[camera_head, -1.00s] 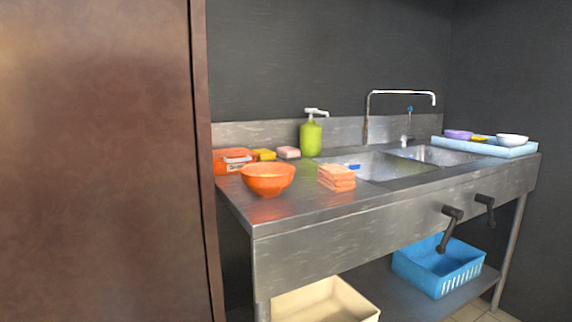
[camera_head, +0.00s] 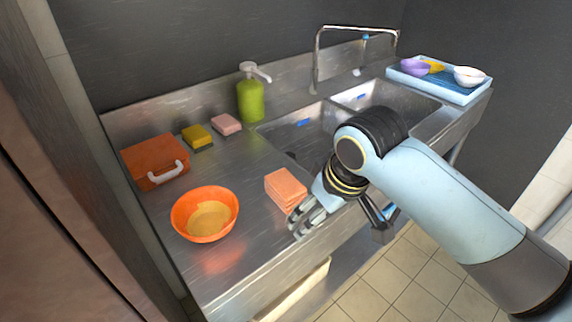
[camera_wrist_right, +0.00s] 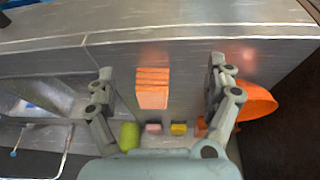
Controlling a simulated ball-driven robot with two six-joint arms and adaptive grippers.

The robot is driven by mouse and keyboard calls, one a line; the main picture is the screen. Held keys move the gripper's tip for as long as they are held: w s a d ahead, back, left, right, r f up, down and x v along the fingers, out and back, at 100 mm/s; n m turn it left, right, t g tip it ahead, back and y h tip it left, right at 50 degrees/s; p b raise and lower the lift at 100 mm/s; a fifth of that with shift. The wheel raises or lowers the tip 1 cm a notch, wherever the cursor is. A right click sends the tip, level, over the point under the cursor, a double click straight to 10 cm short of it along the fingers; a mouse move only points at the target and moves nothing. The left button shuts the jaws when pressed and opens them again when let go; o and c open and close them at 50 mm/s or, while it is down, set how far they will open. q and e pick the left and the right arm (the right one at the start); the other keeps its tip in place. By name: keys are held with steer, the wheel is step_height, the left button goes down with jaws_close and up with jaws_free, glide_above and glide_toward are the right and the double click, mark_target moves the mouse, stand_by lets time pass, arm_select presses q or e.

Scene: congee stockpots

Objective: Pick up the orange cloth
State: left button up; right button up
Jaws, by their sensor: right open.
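The orange cloth (camera_head: 285,188) is a folded, layered stack on the steel counter, near its front edge and left of the sinks. In the right wrist view the cloth (camera_wrist_right: 153,88) appears between the two spread fingers, with clear space on both sides. My right gripper (camera_head: 304,220) is open beside the cloth at the counter's front edge; in the right wrist view its fingers (camera_wrist_right: 160,78) hold nothing. I cannot tell its exact height above the counter. My left gripper is not in view.
An orange bowl (camera_head: 205,214) stands left of the cloth. Behind are an orange box (camera_head: 153,160), a yellow sponge (camera_head: 197,136), a pink sponge (camera_head: 226,124) and a green soap bottle (camera_head: 250,100). Sinks (camera_head: 305,124) and a blue tray (camera_head: 440,82) lie to the right.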

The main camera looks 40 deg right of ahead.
glide_toward(287, 184)
steer(key=shift+f+m, duration=0.3)
steer(key=shift+f, duration=0.1)
steer(key=x, duration=0.4)
steer(key=shift+w+f, duration=0.25)
steer(key=shift+w, duration=0.15)
steer(key=x, duration=0.6)
steer(key=shift+s+p, duration=0.1)
steer(key=shift+p, duration=0.3)
steer(key=shift+t, duration=0.3)
steer(key=c, duration=1.3)
steer(key=shift+o, duration=0.2)
steer(key=shift+r, duration=0.1)
step_height(287, 184, up, 4)
steer(key=shift+d+r+b, duration=0.1)
steer(key=shift+d+b, duration=0.05)
steer(key=shift+b, duration=0.15)
steer(key=s+d+r, duration=0.5)
steer(key=s+r, duration=0.1)
steer(key=s, duration=0.4)
steer(key=shift+s+r, duration=0.25)
steer(key=shift+r, duration=0.1)
